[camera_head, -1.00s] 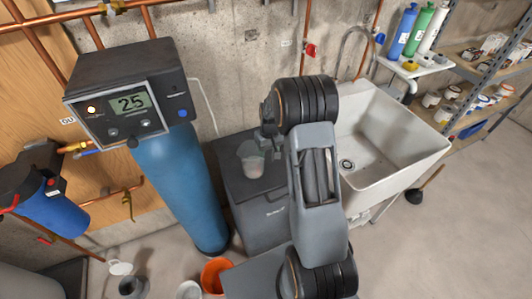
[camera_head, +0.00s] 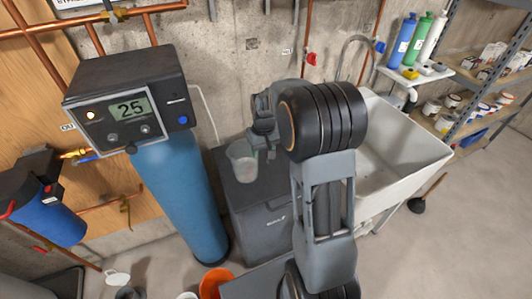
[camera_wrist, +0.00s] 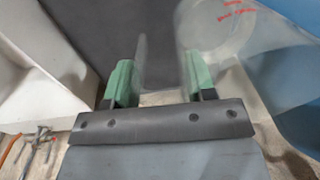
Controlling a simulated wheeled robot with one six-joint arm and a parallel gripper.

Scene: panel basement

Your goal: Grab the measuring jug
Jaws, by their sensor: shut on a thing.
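The measuring jug (camera_head: 242,162) is clear and see-through. In the head view it appears upright over the left part of the dark grey cabinet top; whether its base touches the top is hard to tell. In the wrist view the jug (camera_wrist: 225,35) fills the upper right, with red markings. My gripper (camera_head: 263,148) is at the jug's right side, partly hidden by my wrist. In the wrist view the green-padded fingers of my gripper (camera_wrist: 160,80) are shut on the jug, though its clear part between them is hard to make out.
The grey cabinet (camera_head: 265,215) stands between a blue tank (camera_head: 180,195) with a display box and a white sink (camera_head: 415,150). An orange bucket (camera_head: 214,283) is on the floor at its front left. Shelves (camera_head: 480,100) stand far right, with open floor before them.

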